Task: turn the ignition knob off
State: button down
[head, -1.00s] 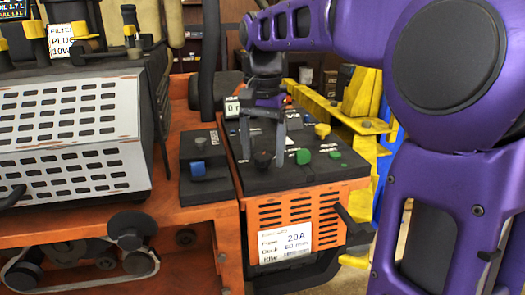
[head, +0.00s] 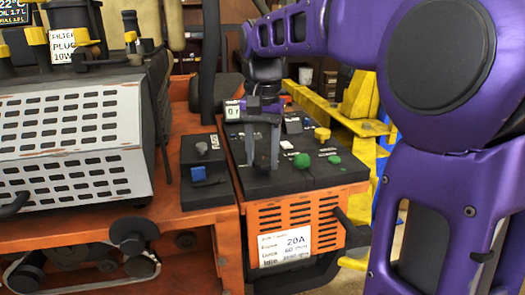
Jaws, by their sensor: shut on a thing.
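My gripper (head: 262,164) points down at the black control panel (head: 315,180) on the orange machine. Its two grey fingers stand on either side of a small dark knob (head: 262,160), which I take as the ignition knob, and are shut on it. The fingers hide much of the knob. Its label and pointer are too small to read, so I cannot tell its setting.
Right of the fingers are a green button (head: 301,160), another green button (head: 333,160) and a yellow knob (head: 322,134). A white vented cover (head: 75,130) stands further left.

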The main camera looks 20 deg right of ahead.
aim_at(262, 161)
jog(key=n+p, duration=0.2)
jog(key=n, duration=0.1)
jog(key=n+p, duration=0.2)
jog(key=shift+r, duration=0.25)
jog(key=n+p, duration=0.2)
jog(key=n, duration=0.3)
jog(key=shift+f+p, duration=0.15)
jog(key=shift+p, duration=0.25)
jog(key=shift+f+n, duration=0.1)
jog(key=shift+n, duration=0.2)
jog(key=shift+c, duration=1.7)
grip_release()
notch_tip(262, 161, up, 18)
jog(key=shift+f+p, duration=0.25)
jog(key=shift+p, duration=0.1)
jog(key=shift+f, duration=0.1)
